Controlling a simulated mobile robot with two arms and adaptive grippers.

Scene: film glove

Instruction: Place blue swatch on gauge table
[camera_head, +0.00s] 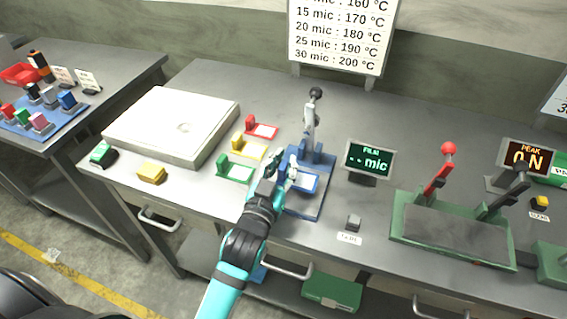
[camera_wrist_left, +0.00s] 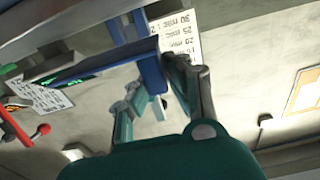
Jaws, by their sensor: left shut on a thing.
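The gauge is a blue stand (camera_head: 318,207) with an upright post and a black-knobbed lever (camera_head: 316,94), right of my left gripper in the head view. The blue swatch (camera_head: 305,182), a pale card with a blue edge, is over the gauge's blue base. My left gripper (camera_head: 281,174) is shut on the swatch at its left side; the fingers hide the grip point. I cannot tell whether the card touches the gauge table. In the left wrist view the left gripper (camera_wrist_left: 160,95) shows its two fingers, with blue gauge parts beyond. My right gripper is not in view.
Green (camera_head: 236,171), yellow (camera_head: 248,149) and red (camera_head: 262,130) swatches lie left of the gauge. A white flat box (camera_head: 172,122) stands farther left. The film display (camera_head: 369,160) and green lever press (camera_head: 452,235) stand to the right.

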